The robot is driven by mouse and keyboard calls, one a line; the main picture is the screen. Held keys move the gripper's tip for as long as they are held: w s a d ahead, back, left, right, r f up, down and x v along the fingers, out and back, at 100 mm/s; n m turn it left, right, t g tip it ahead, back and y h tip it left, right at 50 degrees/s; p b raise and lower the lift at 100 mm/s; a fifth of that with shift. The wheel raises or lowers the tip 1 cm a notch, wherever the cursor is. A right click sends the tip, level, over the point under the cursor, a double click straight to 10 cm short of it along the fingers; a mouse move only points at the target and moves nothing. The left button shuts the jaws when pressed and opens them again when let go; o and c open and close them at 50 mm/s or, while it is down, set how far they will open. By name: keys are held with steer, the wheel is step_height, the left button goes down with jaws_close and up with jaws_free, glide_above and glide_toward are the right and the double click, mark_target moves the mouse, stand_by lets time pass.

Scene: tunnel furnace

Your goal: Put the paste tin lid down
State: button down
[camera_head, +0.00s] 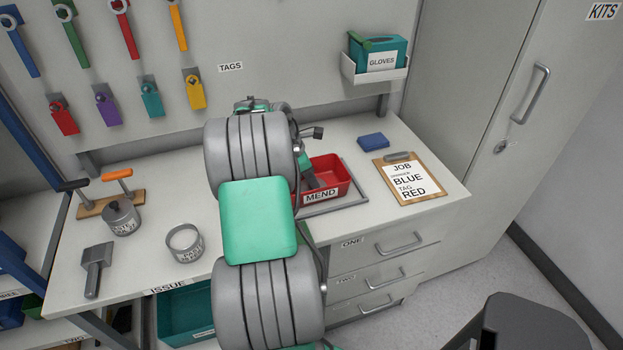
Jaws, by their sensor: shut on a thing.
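An open round metal tin (185,243) with a label stands on the left part of the white bench, with no lid on it.
A red bin marked MEND (322,194) sits right of my arm, with a dark part in front of it or in it. A clipboard (408,178) and blue block (373,140) lie further right.

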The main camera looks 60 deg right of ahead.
steer(key=shift+f, duration=0.15)
steer(key=c, duration=1.3)
jaws_free()
steer(key=p+v, duration=0.1)
steer(key=v, duration=1.1)
steer(key=w+a+r+m+t, duration=0.1)
steer(key=w+a+r+t, duration=0.15)
steer(key=w+a, duration=0.5)
steer(key=w+a+r+m+t, duration=0.1)
steer(key=w+a+m, duration=0.1)
steer(key=a, duration=0.5)
steer(key=w+a+r+m+t, duration=0.1)
steer(key=w+a, duration=0.1)
steer(key=a, duration=0.6)
steer(key=s+a+f+m+t+y, duration=0.1)
steer(key=s+a+f+m, duration=0.1)
steer(key=a, duration=0.9)
steer(key=s+a+f+m+t+y, duration=0.1)
steer(key=s+a+m+y, duration=0.1)
steer(key=a, duration=1)
steer(key=shift+s+f+m, duration=0.4)
steer(key=shift+s, duration=0.3)
